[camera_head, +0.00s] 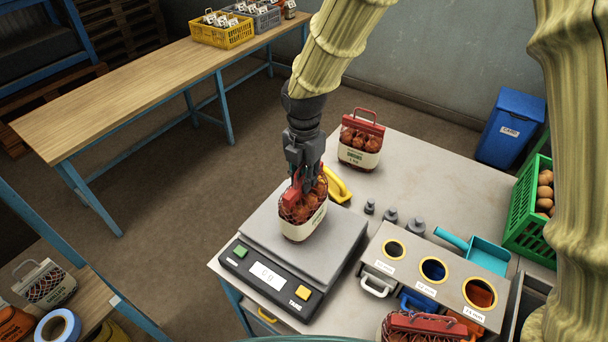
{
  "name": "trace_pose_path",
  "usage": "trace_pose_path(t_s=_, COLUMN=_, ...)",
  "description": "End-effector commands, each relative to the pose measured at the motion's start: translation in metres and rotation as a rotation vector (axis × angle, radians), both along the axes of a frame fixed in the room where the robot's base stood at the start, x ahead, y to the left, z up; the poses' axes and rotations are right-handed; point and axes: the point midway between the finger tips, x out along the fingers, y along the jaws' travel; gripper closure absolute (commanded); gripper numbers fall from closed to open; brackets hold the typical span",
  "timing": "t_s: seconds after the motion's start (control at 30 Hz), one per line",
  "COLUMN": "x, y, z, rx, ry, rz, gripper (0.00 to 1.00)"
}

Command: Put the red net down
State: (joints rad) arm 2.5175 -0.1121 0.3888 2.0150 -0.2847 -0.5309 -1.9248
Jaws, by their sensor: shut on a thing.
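My gripper (300,178) is shut on the red handle of a red net (303,212) of brown, onion-like goods with a pale label band. The net hangs upright over the plate of the grey scale (340,246); I cannot tell whether its bottom touches the plate. The scale's display appears to read 0 g. A second red-handled net (359,143) stands at the back of the table, and another (424,326) shows at the front edge, partly cut off.
The grey table (408,180) also bears small weights (391,215), a yellow object (338,187), a box with round holes (432,275), a teal scoop (484,254) and a green crate (528,212). A blue bin (510,125) stands behind. The wooden table (150,90) is mostly bare.

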Motion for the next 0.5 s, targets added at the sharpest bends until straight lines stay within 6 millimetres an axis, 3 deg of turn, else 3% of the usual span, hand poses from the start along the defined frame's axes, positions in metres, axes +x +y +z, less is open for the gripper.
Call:
trace_pose_path(t_s=0.07, x=0.0006, y=0.0005, z=-0.0009, rx=0.001, ry=-0.001, rz=0.0, gripper=1.0)
trace_pose_path(t_s=0.1, x=-0.0001, y=0.0003, z=-0.0017, rx=0.0, ry=0.0, rz=0.0, gripper=0.77)
trace_pose_path(t_s=0.2, x=-0.0001, y=0.0003, z=-0.0015, rx=0.0, ry=0.0, rz=0.0, gripper=0.61)
trace_pose_path(t_s=0.5, x=0.0, y=0.0, z=-0.0008, rx=0.0, ry=0.0, rz=0.0, gripper=0.61)
